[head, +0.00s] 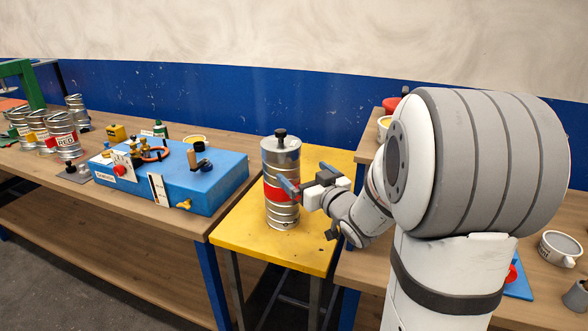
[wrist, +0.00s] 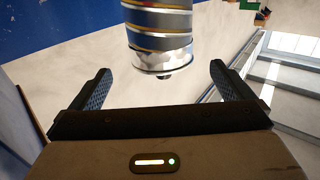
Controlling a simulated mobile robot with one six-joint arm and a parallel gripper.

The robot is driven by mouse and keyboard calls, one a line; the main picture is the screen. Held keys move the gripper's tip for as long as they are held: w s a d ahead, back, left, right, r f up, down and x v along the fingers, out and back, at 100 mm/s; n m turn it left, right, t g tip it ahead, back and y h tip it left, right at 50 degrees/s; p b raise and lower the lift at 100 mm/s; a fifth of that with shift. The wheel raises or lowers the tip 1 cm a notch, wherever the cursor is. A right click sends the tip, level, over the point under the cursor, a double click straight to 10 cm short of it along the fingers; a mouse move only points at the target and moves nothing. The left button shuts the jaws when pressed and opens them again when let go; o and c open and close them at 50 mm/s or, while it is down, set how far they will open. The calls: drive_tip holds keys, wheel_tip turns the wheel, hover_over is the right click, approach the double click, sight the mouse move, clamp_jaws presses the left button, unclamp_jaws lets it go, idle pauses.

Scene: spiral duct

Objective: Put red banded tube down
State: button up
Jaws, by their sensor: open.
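The red banded tube (head: 281,212) is a ribbed silver cylinder with a red band and a black knob on top. It stands upright on the yellow table (head: 313,252). My gripper (head: 306,180) is open at the tube's right side, level with its band, and one finger overlaps the tube in the head view. In the wrist view the tube (wrist: 160,42) reaches in from the top edge, and its knobbed end lies just beyond and between the open fingertips of my gripper (wrist: 160,72). The head view does not show whether a finger touches the tube.
A blue box (head: 205,190) with valves and handles stands on the wooden bench to the left. Several banded silver tubes (head: 62,138), one labelled RED, stand at the far left near a green frame (head: 28,85). A white mug (head: 560,248) stands on the right bench.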

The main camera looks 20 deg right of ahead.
drive_tip(key=s+d+f+m+g+h, duration=0.2)
drive_tip(key=s+f+m+g+h, duration=0.15)
drive_tip(key=s+g+h, duration=0.5)
drive_tip(key=s+a+f+g+y, duration=0.2)
drive_tip(key=s+a+g, duration=0.1)
drive_tip(key=s, duration=0.6)
drive_tip(key=s+a+f+g+y, duration=0.1)
drive_tip(key=s+a+g+y, duration=0.1)
drive_tip(key=s, duration=0.7)
drive_tip(key=a+g, duration=0.1)
drive_tip(key=a, duration=0.1)
drive_tip(key=shift+s+a+f+n, duration=0.35)
drive_tip(key=shift+s+f, duration=0.05)
